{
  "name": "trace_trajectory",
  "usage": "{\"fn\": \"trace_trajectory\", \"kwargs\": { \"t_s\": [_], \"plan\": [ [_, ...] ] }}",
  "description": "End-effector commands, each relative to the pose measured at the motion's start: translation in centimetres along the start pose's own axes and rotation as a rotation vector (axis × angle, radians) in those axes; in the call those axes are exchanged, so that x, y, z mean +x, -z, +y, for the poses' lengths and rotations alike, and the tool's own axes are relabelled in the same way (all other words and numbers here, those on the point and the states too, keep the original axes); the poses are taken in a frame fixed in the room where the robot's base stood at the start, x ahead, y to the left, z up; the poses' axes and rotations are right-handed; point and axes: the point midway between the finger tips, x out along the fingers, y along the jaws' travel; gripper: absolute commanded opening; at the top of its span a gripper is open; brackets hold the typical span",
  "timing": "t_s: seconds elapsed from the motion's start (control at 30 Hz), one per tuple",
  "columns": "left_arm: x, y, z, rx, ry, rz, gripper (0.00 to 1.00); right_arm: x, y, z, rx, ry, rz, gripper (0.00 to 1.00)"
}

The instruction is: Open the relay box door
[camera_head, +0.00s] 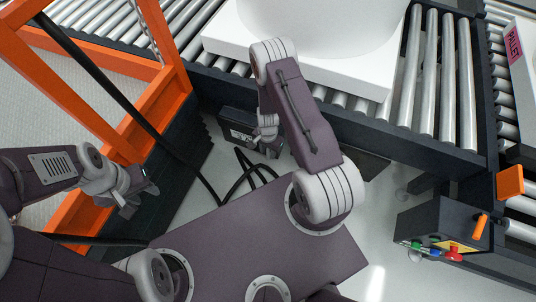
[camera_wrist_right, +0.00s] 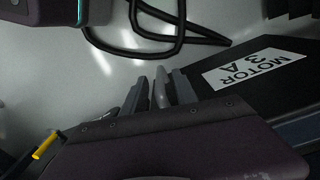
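A small dark box (camera_head: 239,125) with a pale label sits under the edge of the roller conveyor in the head view. In the right wrist view a dark casing (camera_wrist_right: 275,96) carries a white label reading MOTOR 3 A. A dark control box (camera_head: 446,230) with an orange handle and coloured buttons is at the right.
An orange frame (camera_head: 158,120) stands at the left with a black cable across it. Black cables (camera_head: 245,177) loop on the pale floor below the conveyor. A white slab (camera_head: 320,60) rests on the rollers (camera_head: 437,80). A pink PALLET sign (camera_head: 514,45) is at upper right.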

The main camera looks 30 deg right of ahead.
Motion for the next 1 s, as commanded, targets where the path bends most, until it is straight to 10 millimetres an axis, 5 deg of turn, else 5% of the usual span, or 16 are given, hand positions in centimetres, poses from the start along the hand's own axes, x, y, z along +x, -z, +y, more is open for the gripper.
{"fn": "trace_trajectory", "kwargs": {
  "t_s": [0.17, 0.3, 1.0],
  "plan": [
    [-0.19, 0.03, 0.00, 0.000, 0.000, 0.000, 0.38, -0.19, 0.01, -0.01, 0.000, 0.000, 0.000, 0.34],
    [-0.20, 0.03, 0.00, 0.000, 0.000, 0.000, 0.38, -0.19, 0.00, 0.00, 0.000, 0.000, 0.000, 0.00],
    [-0.18, 0.03, 0.00, 0.000, 0.000, 0.000, 0.38, -0.15, -0.06, 0.14, 0.004, -0.003, -0.002, 0.00]
  ]
}}
